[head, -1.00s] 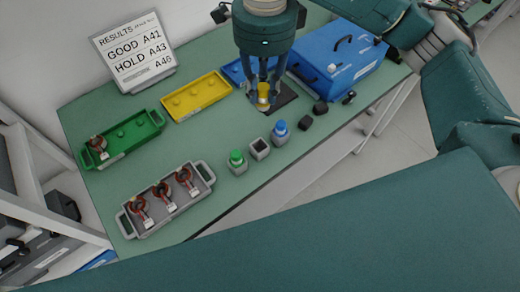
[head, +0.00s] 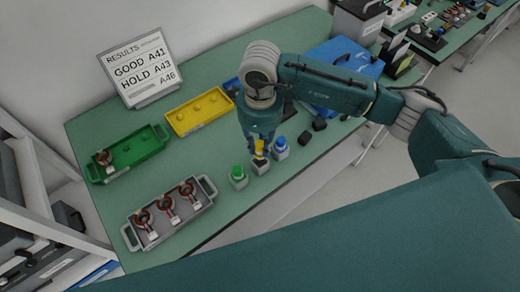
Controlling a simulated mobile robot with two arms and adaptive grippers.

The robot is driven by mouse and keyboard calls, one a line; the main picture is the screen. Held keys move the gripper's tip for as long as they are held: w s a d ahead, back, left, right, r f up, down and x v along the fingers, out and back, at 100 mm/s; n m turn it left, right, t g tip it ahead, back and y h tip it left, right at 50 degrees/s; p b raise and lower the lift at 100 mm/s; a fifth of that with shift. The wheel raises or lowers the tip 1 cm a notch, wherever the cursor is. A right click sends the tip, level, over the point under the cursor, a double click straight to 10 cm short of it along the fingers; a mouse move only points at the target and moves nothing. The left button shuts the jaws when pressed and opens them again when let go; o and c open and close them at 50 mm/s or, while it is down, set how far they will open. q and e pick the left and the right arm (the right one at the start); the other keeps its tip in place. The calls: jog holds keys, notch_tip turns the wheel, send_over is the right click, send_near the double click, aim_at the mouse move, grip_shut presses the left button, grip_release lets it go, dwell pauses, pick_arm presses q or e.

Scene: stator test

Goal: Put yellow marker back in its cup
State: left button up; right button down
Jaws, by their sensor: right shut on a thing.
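The yellow marker (head: 259,147) is held in my right gripper (head: 259,153), which is shut on it and points down. The marker is right above the middle cup (head: 261,166), a small grey cup with a dark opening. I cannot tell whether the marker's lower end is inside the cup or just over it. The green marker (head: 238,171) stands in its cup to the left, and the blue marker (head: 280,142) stands in its cup to the right. My left gripper is not in view.
A grey tray (head: 127,234) with several red coils lies at the front left. Behind it are a green tray (head: 159,130), a yellow tray (head: 172,123) and a results sign (head: 140,70). A blue case (head: 350,58) is at the back right. Small black blocks (head: 319,124) lie right of the cups.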

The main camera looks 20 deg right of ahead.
aim_at(260, 155)
notch_tip(260, 155, down, 4)
jog(key=shift+f+p, duration=0.1)
jog(key=shift+p, duration=0.45)
jog(key=shift+f, duration=0.1)
jog(key=shift+f+b, duration=0.45)
jog(key=shift+b, duration=0.15)
jog(key=c, duration=1.5)
grip_release()
jog(key=shift+r, duration=0.1)
